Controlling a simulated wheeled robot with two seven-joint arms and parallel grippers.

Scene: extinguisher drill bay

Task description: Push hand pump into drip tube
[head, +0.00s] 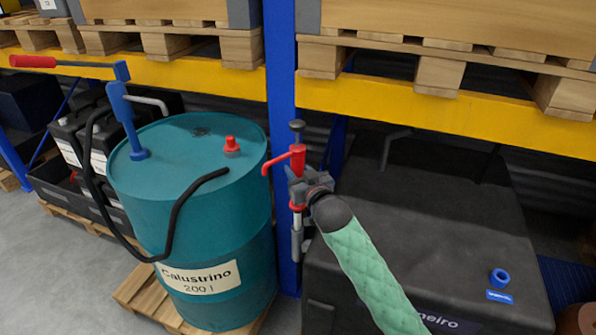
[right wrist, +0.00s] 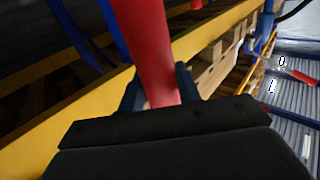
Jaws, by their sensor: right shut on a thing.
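The hand pump (head: 298,160) has a red body, a dark knob on top and a red spout bent to the left. My right gripper (head: 300,184) is shut on its body and holds it about upright in front of the blue rack post. In the right wrist view the red pump body (right wrist: 148,45) runs up from between the fingers. Below the gripper, a pale thin length of the pump leads down to a grey tube (head: 297,244) by the post, which looks like the drip tube. I cannot tell how far the pump is inside it. My left gripper is not in view.
A teal drum (head: 190,240) with a blue lever pump (head: 127,115) and black hose stands left on a pallet. A black tank (head: 430,220) with a blue ring fitting (head: 499,278) stands right. The blue post (head: 282,60) and yellow beam (head: 430,115) are close behind.

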